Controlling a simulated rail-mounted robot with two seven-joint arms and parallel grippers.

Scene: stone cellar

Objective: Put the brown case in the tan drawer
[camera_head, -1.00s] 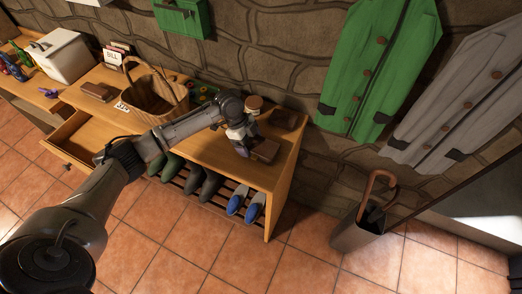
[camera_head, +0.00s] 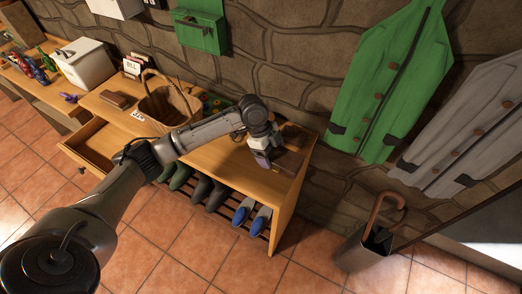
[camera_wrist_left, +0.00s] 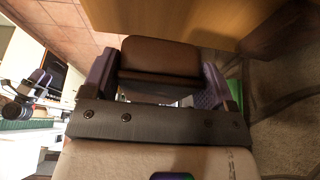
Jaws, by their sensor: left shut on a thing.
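The brown case (camera_head: 289,163) is at the right end of the wooden bench. My left gripper (camera_head: 268,157) is shut on it. In the left wrist view the brown case (camera_wrist_left: 160,58) sits between the two purple fingers of my left gripper (camera_wrist_left: 158,88). I cannot tell clearly whether it still touches the bench top. The tan drawer (camera_head: 77,151) is pulled open at the left part of the bench, and the inside that shows looks empty. My forearm passes close to the drawer's right side. My right gripper is not in view.
A wicker basket (camera_head: 165,112) stands on the bench between drawer and gripper. A flat brown item (camera_head: 117,99) lies left of it. A dark brown block (camera_head: 295,135) sits behind the case. Shoes (camera_head: 244,213) are on the rack below. An umbrella stand (camera_head: 363,252) is at right.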

